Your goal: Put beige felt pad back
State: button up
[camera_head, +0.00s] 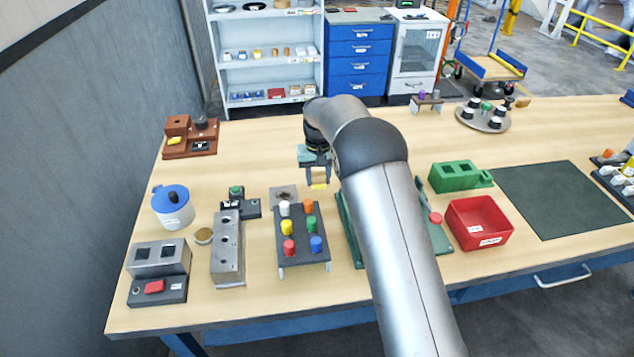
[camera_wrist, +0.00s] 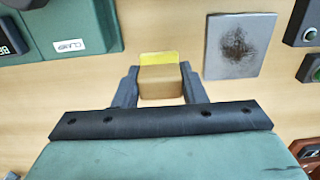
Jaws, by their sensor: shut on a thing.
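The beige felt pad (camera_wrist: 160,82) appears as a tan block with a yellow strip along its far edge. My gripper (camera_wrist: 158,78) is shut on it, with one finger on each side. In the head view my gripper (camera_head: 319,176) is behind the bend of my arm, with the yellow strip of the pad (camera_head: 319,186) showing at its fingertips. It is over the table, to the right of a square grey plate (camera_head: 277,190) with a dark smudge. This plate (camera_wrist: 238,44) lies right of the pad in the wrist view. The pad's height above the table is unclear.
A dark rack (camera_head: 303,250) of several coloured pegs stands in front of the plate. A black box with a green button (camera_head: 238,192) is to the left. A green fixture (camera_wrist: 75,22) labelled CLAMP is nearby. A red bin (camera_head: 480,222) stands right of my arm. Bare wood surrounds the plate.

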aim_at(317, 185)
jog(key=shift+w+a+f, duration=0.1)
jog(key=shift+a+f, duration=0.15)
jog(key=shift+f, duration=0.1)
jog(key=shift+f+p, duration=0.35)
jog(key=shift+f, duration=1.05)
jog(key=shift+f, duration=0.15)
jog(key=o, duration=1)
jog(key=shift+c, duration=0.2)
notch_tip(317, 185, up, 12)
jog(key=shift+r+b, duration=0.25)
jog(key=shift+b, duration=0.8)
